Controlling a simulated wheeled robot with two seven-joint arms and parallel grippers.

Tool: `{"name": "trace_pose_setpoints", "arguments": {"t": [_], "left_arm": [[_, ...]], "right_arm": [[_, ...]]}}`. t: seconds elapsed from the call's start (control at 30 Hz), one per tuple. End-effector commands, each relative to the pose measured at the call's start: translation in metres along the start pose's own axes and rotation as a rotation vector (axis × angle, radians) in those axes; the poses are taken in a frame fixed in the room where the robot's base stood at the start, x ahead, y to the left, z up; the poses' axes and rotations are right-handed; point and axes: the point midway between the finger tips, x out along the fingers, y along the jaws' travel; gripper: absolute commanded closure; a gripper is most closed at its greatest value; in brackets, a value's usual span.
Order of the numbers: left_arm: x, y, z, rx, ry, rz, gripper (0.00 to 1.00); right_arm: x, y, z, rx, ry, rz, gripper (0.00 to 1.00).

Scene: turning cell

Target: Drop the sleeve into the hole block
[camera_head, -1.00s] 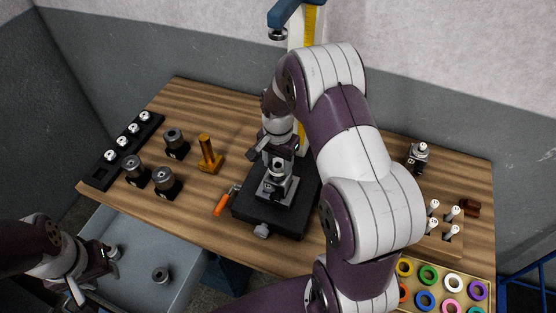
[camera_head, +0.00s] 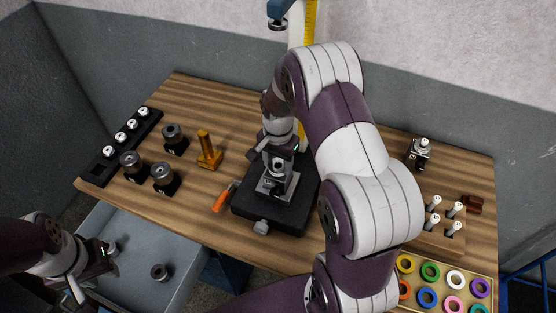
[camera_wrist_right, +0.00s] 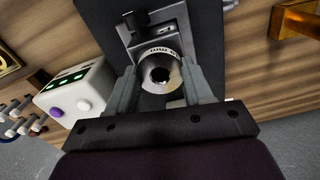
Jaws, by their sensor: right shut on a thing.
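My right gripper (camera_head: 279,160) is over the black base of the press-like stand. In the right wrist view its fingers (camera_wrist_right: 162,85) are shut on a round metallic sleeve (camera_wrist_right: 160,57) with a dark bore. The sleeve is at a grey metal block (camera_wrist_right: 185,26), which I take to be the hole block; it also shows on the black base in the head view (camera_head: 277,187). The fingers and sleeve hide the block's hole, so I cannot tell how far the sleeve is in. My left gripper (camera_head: 104,252) is over the grey bin; its jaw opening is unclear.
The black base (camera_head: 255,208) stands mid-table, with an orange-handled tool (camera_head: 222,199) and a brass stand (camera_head: 208,155) to its left. Several dark round parts and a black rack (camera_head: 98,172) are further left. A ring tray (camera_head: 440,283) is at right. The grey bin (camera_head: 185,255) is in front.

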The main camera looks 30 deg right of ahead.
Motion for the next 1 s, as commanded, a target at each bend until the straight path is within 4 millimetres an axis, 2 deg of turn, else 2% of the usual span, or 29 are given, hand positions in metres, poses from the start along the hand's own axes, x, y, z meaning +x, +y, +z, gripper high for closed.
{"name": "trace_pose_setpoints", "arguments": {"t": [0.27,0.3,0.37,0.63,0.73,0.87,1.0], "left_arm": [[0.001,0.0,0.0,0.0,0.0,0.0,0.65],[0.001,0.0,0.0,0.0,0.0,0.0,0.65],[0.001,0.0,0.0,0.0,0.0,0.0,0.65],[0.001,0.0,0.0,0.0,0.0,0.0,0.65],[0.005,0.0,0.001,0.0,0.0,0.0,0.65],[0.017,0.0,0.002,0.0,0.0,0.0,0.65],[0.028,0.0,0.003,0.0,0.0,0.0,0.65]], "right_arm": [[0.001,0.0,0.0,0.0,0.001,-0.001,0.98],[0.001,0.0,0.0,0.0,0.001,-0.001,0.39],[0.001,0.0,0.0,0.0,0.001,-0.001,0.2],[0.002,0.0,0.0,0.0,-0.001,0.001,0.19],[-0.005,0.0,0.0,0.0,0.001,-0.001,0.19],[-0.032,-0.001,-0.001,0.0,0.006,-0.006,0.19],[-0.071,-0.001,0.0,0.0,0.005,-0.005,0.19]]}}
